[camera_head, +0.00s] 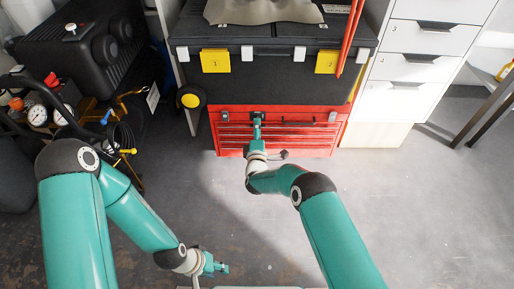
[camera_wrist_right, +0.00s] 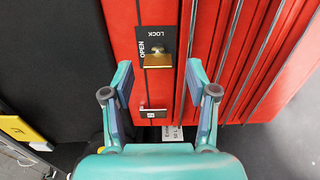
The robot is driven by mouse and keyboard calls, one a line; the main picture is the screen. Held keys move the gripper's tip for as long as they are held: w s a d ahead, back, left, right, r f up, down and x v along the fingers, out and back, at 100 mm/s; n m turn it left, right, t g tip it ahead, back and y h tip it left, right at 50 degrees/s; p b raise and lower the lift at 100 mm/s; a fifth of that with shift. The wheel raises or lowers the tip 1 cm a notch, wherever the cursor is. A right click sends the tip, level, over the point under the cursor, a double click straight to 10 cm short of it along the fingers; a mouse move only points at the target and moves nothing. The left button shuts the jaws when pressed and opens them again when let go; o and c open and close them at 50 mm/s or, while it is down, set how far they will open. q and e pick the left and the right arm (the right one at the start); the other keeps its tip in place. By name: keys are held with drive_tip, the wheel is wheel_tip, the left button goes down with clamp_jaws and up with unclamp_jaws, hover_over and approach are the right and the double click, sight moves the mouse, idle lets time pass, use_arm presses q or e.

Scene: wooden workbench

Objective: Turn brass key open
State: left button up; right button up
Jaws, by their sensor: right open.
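The brass key (camera_wrist_right: 158,61) sits in a black lock plate (camera_wrist_right: 171,36) marked LOCK and OPEN, on the red tool chest (camera_head: 275,150). In the wrist view the key's flat bow lies across the picture. My right gripper (camera_wrist_right: 159,74) is open, with one finger on each side of the key and a gap to both. In the head view my right gripper (camera_head: 257,116) is at the top of the chest front and hides the key. My left gripper (camera_head: 221,268) hangs low over the floor, away from the chest; its jaws are too small to read.
A black case (camera_head: 270,85) with yellow latches stands on the red chest. White drawers (camera_head: 420,67) stand to the right. A black machine (camera_head: 75,45) and gauges (camera_head: 38,115) crowd the left. The grey floor (camera_head: 430,215) in front is clear.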

drive_tip(key=s, duration=1)
drive_tip(key=shift+s, duration=0.2)
